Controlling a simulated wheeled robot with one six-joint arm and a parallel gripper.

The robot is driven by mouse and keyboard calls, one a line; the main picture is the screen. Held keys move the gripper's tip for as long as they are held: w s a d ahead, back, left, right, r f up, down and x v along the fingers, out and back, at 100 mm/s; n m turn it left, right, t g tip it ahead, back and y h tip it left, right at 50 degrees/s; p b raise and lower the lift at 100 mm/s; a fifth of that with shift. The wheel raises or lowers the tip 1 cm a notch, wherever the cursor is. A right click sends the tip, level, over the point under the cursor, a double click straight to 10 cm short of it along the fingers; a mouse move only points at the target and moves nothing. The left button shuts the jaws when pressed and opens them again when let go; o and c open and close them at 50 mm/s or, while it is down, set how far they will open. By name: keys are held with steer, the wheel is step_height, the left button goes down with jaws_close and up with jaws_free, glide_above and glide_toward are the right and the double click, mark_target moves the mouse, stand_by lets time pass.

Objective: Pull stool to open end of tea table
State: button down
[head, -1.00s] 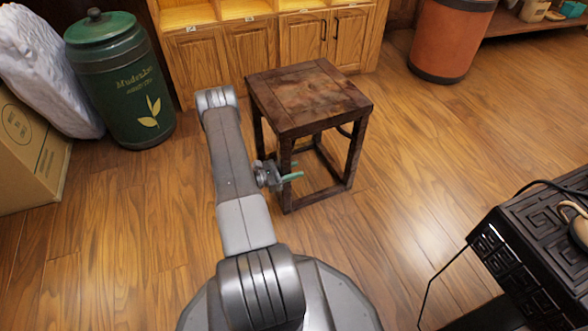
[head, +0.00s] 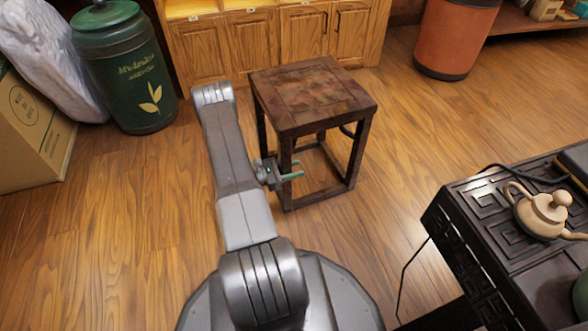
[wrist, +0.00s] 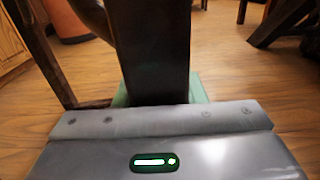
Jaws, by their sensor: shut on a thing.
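The dark wooden stool (head: 312,93) stands upright on the floor ahead of me, right of my arm. My gripper (head: 290,175) is shut on the stool's near left leg, below the seat. In the wrist view the leg (wrist: 155,55) rises between the green fingertips (wrist: 160,95), and the seat is out of view. The dark carved tea table (head: 468,205) is at the lower right, apart from the stool with bare floor between them. Only part of the table is in view.
A clay teapot (head: 542,210) stands on the table. A green canister (head: 125,70), a cardboard box (head: 35,130) and wooden cabinets (head: 245,45) line the back left. An orange bin (head: 450,40) stands at the back right. A thin black cable (head: 404,275) hangs by the table.

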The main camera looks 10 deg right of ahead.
steer(key=shift+s+d, duration=0.15)
steer(key=shift+s, duration=0.1)
steer(key=c, duration=0.8)
jaws_free()
steer(key=shift+c, duration=0.2)
steer(key=shift+w, duration=0.1)
steer(key=s+a+p, duration=0.1)
steer(key=a+p, duration=0.2)
steer(key=a, duration=1)
steer(key=shift+a, duration=0.4)
